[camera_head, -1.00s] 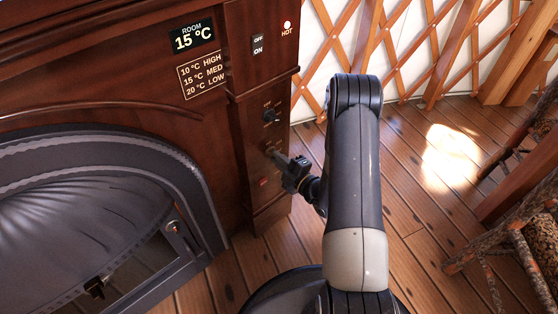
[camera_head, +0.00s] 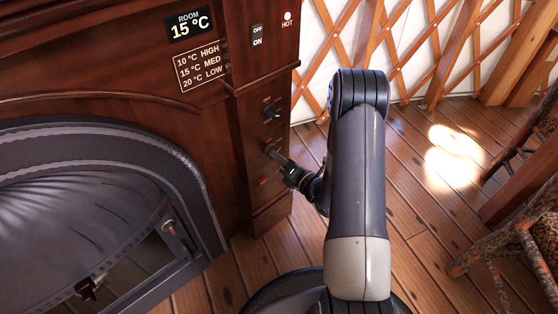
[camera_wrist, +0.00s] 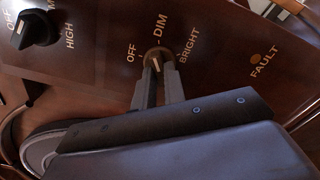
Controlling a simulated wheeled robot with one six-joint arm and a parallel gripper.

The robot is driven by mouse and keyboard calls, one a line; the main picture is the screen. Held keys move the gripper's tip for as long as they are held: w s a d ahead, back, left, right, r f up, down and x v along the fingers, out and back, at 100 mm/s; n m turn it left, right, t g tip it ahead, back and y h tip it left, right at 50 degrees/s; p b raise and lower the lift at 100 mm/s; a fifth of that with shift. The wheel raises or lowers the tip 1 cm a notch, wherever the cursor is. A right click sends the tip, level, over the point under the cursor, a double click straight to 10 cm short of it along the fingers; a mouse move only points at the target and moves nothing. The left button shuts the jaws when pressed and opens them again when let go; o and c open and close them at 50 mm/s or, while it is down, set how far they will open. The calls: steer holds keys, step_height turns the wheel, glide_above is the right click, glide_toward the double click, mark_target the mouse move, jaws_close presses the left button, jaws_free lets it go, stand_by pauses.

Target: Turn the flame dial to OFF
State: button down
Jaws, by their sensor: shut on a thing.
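The flame dial (camera_wrist: 157,53) is a small brass-brown knob on the dark wood panel, with OFF, DIM and BRIGHT lettered around it in the wrist view. My gripper (camera_wrist: 158,68) is shut on this dial, with a finger on each side of it. Its pointer is partly hidden between the fingertips, so I cannot tell surely which word it faces. In the head view my gripper (camera_head: 272,153) reaches the stove's side panel from the right, and the dial is mostly hidden behind the fingers.
A black dial (camera_wrist: 37,27) marked OFF and HIGH sits beside it, also visible above in the head view (camera_head: 270,111). A FAULT lamp (camera_wrist: 257,58) is on the other side. An OFF/ON switch (camera_head: 257,36) is higher up.

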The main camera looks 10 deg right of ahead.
steer(key=shift+f+n+b, duration=0.15)
steer(key=shift+n+b, duration=2.75)
steer(key=shift+n, duration=2.5)
steer(key=c, duration=1.5)
jaws_free()
steer(key=shift+d, duration=0.1)
steer(key=p+v, duration=0.2)
steer(key=v, duration=0.8)
steer(key=shift+s+d+p, duration=0.1)
steer(key=shift+s+p, duration=0.25)
